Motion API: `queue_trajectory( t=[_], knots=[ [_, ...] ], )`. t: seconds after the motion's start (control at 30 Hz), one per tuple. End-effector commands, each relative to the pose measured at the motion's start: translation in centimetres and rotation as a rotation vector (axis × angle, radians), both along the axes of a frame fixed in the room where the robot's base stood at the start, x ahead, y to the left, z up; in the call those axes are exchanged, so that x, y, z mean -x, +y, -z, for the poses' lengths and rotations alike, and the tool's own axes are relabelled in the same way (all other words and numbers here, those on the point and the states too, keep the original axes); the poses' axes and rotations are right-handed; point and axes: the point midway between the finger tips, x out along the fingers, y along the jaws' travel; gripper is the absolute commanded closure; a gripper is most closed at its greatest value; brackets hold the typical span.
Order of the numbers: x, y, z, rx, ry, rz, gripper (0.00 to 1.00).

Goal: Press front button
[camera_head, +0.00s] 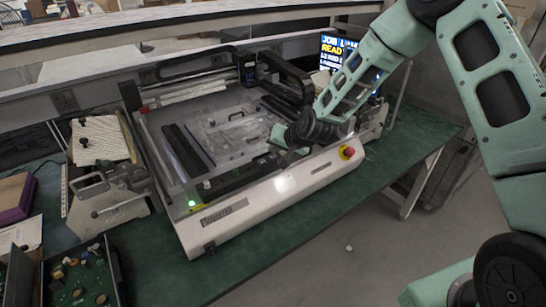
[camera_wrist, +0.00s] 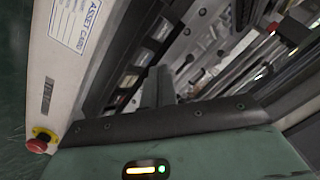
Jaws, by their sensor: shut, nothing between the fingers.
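A white bench machine (camera_head: 262,201) stands on the green table, with a flat front panel. A red mushroom button (camera_head: 347,152) on a yellow base sits at the right end of that panel. It also shows at the lower left of the wrist view (camera_wrist: 37,146). A small green-lit button or lamp (camera_head: 192,203) sits at the panel's left end. My gripper (camera_head: 278,150) is over the machine's front edge, left of the red button and apart from it. In the wrist view its dark fingers (camera_wrist: 158,86) are together and empty; their tips are hard to make out.
A lit screen (camera_head: 338,52) stands behind the machine at the right. A grey metal fixture (camera_head: 108,200) and a tray of circuit parts (camera_head: 85,280) are at the left. The green table (camera_head: 285,232) has a bare strip along the machine's front.

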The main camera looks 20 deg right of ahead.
Motion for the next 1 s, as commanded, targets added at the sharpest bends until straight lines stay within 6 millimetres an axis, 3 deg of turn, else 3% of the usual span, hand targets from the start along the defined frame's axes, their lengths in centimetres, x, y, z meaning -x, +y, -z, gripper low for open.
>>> queue_trajectory(
  t=[1.0],
  knots=[
    [0.01,0.00,0.92,0.000,0.000,0.000,1.00]
  ],
)
